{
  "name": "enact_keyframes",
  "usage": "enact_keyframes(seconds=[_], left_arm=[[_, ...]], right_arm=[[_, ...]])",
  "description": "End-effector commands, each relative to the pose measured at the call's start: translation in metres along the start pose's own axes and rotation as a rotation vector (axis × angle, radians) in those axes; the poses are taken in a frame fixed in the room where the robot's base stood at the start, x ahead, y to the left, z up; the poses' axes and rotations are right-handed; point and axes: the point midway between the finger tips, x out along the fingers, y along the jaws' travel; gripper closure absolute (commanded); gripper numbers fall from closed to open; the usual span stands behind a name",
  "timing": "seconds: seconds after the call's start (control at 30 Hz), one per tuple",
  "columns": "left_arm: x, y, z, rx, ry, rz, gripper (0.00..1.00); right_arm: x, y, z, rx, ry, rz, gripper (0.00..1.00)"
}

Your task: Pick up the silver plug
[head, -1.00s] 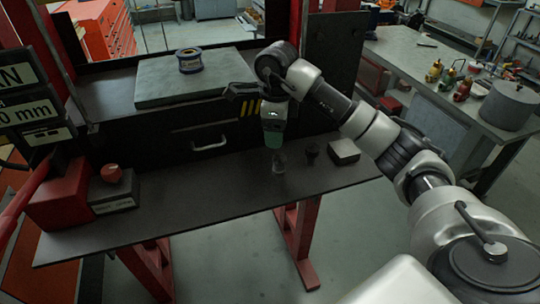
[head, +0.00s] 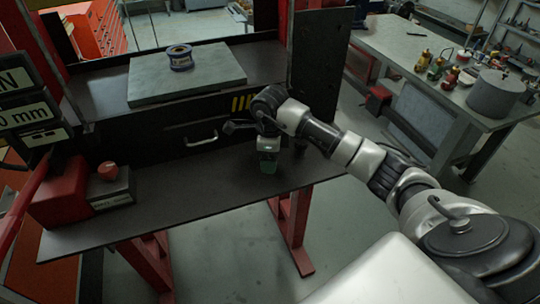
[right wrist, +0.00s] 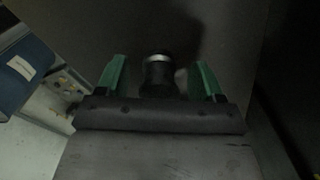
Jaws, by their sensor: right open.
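My right gripper (head: 268,166) points down at the dark bench shelf (head: 215,187) in the head view. In the right wrist view, its green fingers (right wrist: 160,76) stand apart. A dark, round piece with a bright silver band (right wrist: 159,59) shows between them, with gaps on both sides; it appears to be the silver plug. In the head view the plug is hidden by the gripper. My left gripper is not in view.
A red block (head: 60,198) and a grey box with a red knob (head: 108,172) sit at the shelf's left. A tape spool (head: 180,58) rests on a grey plate (head: 150,85) above. The drawer front (head: 200,137) is close behind the gripper. The shelf's middle is clear.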

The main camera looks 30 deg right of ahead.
Motion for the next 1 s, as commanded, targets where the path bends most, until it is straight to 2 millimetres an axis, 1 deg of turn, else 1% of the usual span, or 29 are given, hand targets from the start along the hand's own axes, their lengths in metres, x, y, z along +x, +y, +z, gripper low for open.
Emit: enact_keyframes(seconds=[0.07,0.2,0.47,0.5,0.8,0.87,1.0], left_arm=[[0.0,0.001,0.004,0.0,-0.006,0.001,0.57],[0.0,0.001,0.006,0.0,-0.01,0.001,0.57],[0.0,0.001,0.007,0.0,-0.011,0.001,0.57],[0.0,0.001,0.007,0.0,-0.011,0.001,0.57],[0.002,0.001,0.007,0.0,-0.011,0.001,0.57],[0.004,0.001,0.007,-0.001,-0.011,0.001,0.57],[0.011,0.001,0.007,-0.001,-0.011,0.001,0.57]], right_arm=[[0.0,0.0,0.0,0.0,0.0,0.0,0.32],[0.0,0.0,0.0,0.0,0.0,0.0,0.54],[0.0,0.0,0.0,0.0,0.0,0.0,0.94],[-0.001,0.0,0.0,0.0,-0.001,-0.001,0.95],[-0.004,-0.001,0.0,0.0,-0.002,-0.002,0.95],[-0.007,-0.001,0.0,0.0,-0.003,-0.001,0.95],[-0.024,-0.001,0.0,0.0,-0.003,-0.005,0.95]])
